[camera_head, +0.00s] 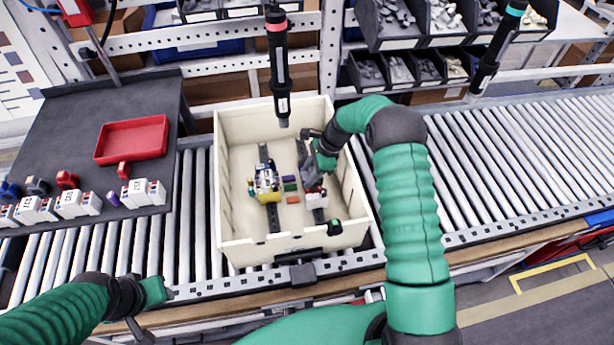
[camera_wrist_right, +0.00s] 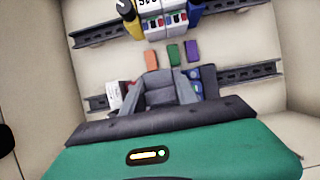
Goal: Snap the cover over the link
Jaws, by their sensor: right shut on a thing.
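In the head view my right gripper (camera_head: 312,172) reaches down into the cream box, at the right-hand rail (camera_head: 319,214). In the right wrist view its grey fingers (camera_wrist_right: 168,92) are closed on a part they mostly hide; I cannot tell whether it is the cover. Beside the fingers on that rail are a white block (camera_wrist_right: 114,96) and a blue-green block (camera_wrist_right: 203,80). The other rail carries a row of yellow, white and blue blocks (camera_head: 266,185). I cannot make out the link. My left gripper (camera_head: 152,300) is low at the left, outside the box; its jaw opening is unclear.
The cream box (camera_head: 237,248) stands on a roller conveyor (camera_head: 500,150). Small orange, green (camera_head: 289,187) and purple pieces lie between the rails. A dark shelf (camera_head: 70,130) at left holds a red tray (camera_head: 132,139) and several blocks. A screwdriver (camera_head: 279,75) hangs over the box's back edge.

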